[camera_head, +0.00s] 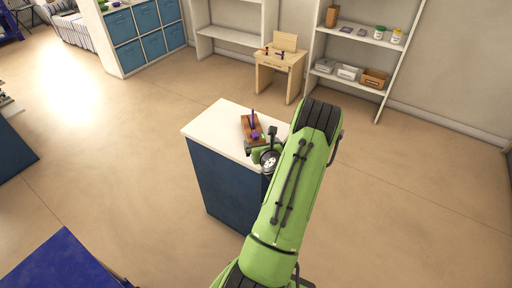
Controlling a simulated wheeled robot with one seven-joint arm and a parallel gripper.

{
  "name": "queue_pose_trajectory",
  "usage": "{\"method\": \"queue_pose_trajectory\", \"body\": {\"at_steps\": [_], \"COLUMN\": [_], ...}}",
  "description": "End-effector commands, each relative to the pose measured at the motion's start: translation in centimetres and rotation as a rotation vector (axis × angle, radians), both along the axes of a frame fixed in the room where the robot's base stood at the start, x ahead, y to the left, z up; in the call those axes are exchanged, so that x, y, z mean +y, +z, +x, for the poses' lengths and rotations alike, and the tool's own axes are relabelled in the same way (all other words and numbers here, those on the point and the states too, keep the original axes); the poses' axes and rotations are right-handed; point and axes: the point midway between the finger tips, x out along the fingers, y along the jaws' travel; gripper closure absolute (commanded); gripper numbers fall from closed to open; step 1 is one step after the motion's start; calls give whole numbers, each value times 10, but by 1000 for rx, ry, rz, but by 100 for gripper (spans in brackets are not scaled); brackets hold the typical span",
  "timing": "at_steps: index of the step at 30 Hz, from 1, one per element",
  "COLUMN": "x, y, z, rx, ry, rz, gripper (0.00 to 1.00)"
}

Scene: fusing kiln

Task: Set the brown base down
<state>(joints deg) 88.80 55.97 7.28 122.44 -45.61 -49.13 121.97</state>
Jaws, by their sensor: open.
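The brown base (247,122) lies on the white top of a blue cabinet (215,118) in the head view. A thin purple upright piece (253,117) stands on or at the base, with a small purple part (256,135) near its front end. My gripper (259,143) is at the near end of the base, low over the white top. It is open. The arm and gripper body hide the near end of the base, so I cannot tell whether the fingers touch it.
The left part of the white top is bare. A small wooden bench (281,65) with small items stands behind, beside a white shelf unit (357,45) with jars and boxes. Blue storage bins (130,55) are at the back left. A dark blue surface (65,268) is at the lower left. The floor between is clear.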

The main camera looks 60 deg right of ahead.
Motion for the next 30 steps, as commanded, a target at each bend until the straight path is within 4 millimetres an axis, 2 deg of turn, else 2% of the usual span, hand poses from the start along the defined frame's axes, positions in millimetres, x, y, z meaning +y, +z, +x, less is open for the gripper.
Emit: {"method": "queue_pose_trajectory", "body": {"at_steps": [7, 8, 11, 12, 14, 15, 17, 18, 19, 21, 23, 24, 26, 27, 28, 30], "x": [3, 6, 39, 62, 108, 140, 192, 227, 253, 312, 356, 382, 415, 433, 443, 459], "y": [4, 8, 37, 54, 79, 94, 116, 131, 141, 164, 181, 191, 204, 210, 214, 219], "z": [6, 13, 61, 86, 121, 138, 155, 160, 160, 150, 131, 114, 82, 59, 41, 5], "rx": [13, 33, 187, 282, 444, 549, 701, 800, 870, 1018, 1127, 1189, 1261, 1291, -1234, -1080], "ry": [25, 58, 290, 432, 670, 826, 1054, 1200, 1309, 1543, 1724, 1830, 1973, 2058, -1995, -1820], "rz": [-10, -25, -145, -228, -381, -494, -679, -814, -918, -1177, -1408, -1563, -1801, -1957, 1952, 1886], "gripper": [0, 0, 0, 0, 0, 0, 0, 0, 0, 0, 0, 0, 0, 0, 0, 0]}}
